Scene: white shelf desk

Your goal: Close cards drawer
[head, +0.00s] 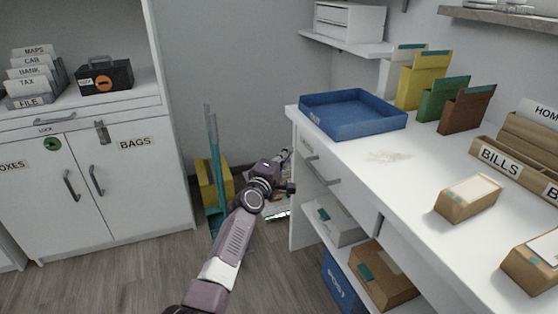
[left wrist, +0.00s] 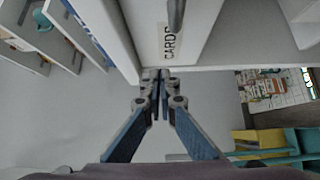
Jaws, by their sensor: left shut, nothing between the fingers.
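In the left wrist view the drawer front (left wrist: 190,48) fills the top middle, with a "CARDS" label and part of the handle. My left gripper (head: 286,156) is beside the drawer end of the desk. In the left wrist view the left gripper (left wrist: 160,74) is shut and empty, its fingertips at the edge of the drawer front. I cannot tell whether they touch it, or how far out the drawer stands. My right gripper is not in view.
A blue tray (head: 352,127) sits on the desk above the drawer. Boxes stand on the shelf below, including a brown box (head: 382,276). A teal broom (head: 215,180) and yellow bin (head: 207,187) stand behind my arm. A white cabinet (head: 150,190) is at left.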

